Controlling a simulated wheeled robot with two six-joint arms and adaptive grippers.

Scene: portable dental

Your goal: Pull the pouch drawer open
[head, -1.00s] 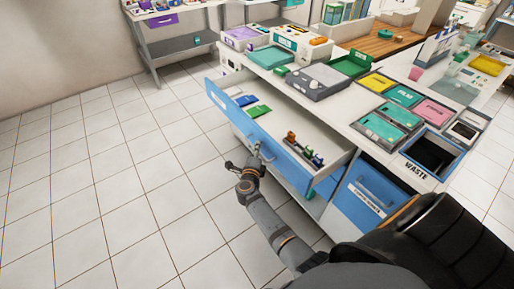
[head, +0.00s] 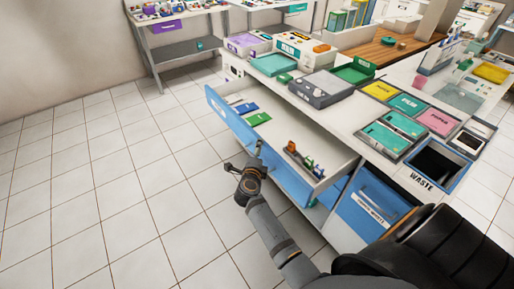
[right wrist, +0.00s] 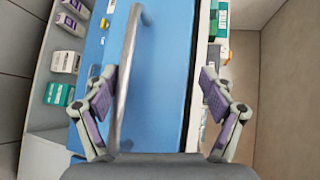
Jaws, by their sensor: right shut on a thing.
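The open drawer (head: 300,142) has a blue front (head: 228,112) and a white inside, pulled out from the white cabinet. Blue pouches (head: 246,108), green pouches (head: 259,119) and small coloured items (head: 300,158) lie in it. My right gripper (head: 252,165) is at the middle of the drawer front. The blue front also shows there (right wrist: 158,100). My left gripper is out of view.
The counter above holds a grey device (head: 320,88), coloured trays (head: 437,119) and a waste opening (head: 437,163). A lower blue waste compartment (head: 372,200) is at the right. The tiled floor (head: 110,200) left of the drawer is clear. A grey shelf table (head: 185,50) stands behind.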

